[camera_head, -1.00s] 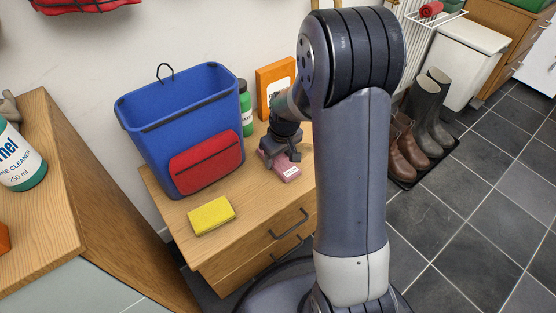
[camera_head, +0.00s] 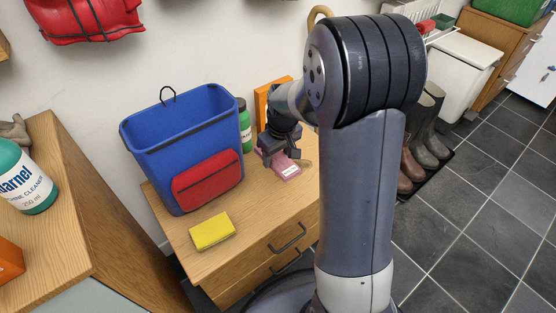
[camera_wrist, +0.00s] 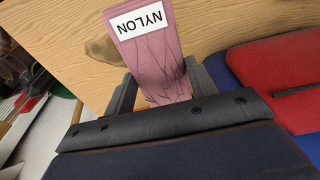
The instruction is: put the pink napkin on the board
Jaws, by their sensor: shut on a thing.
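The pink napkin (camera_head: 287,169), a flat folded pink piece, is at my gripper (camera_head: 279,152) over the wooden cabinet top, right of the blue bucket. In the wrist view the napkin (camera_wrist: 152,62) has a white label reading NYLON and sits between the two dark fingers of my gripper (camera_wrist: 163,88). The gripper is shut on it. It seems held a little above the wood; the exact gap is hard to tell. I cannot make out a board in either view.
A blue bucket (camera_head: 165,135) with a red pouch (camera_head: 208,183) stands left of the gripper. A green bottle (camera_head: 244,128) and an orange box (camera_head: 262,105) stand behind. A yellow sponge (camera_head: 212,231) lies at the cabinet's front left. Dark boots (camera_head: 424,135) stand right.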

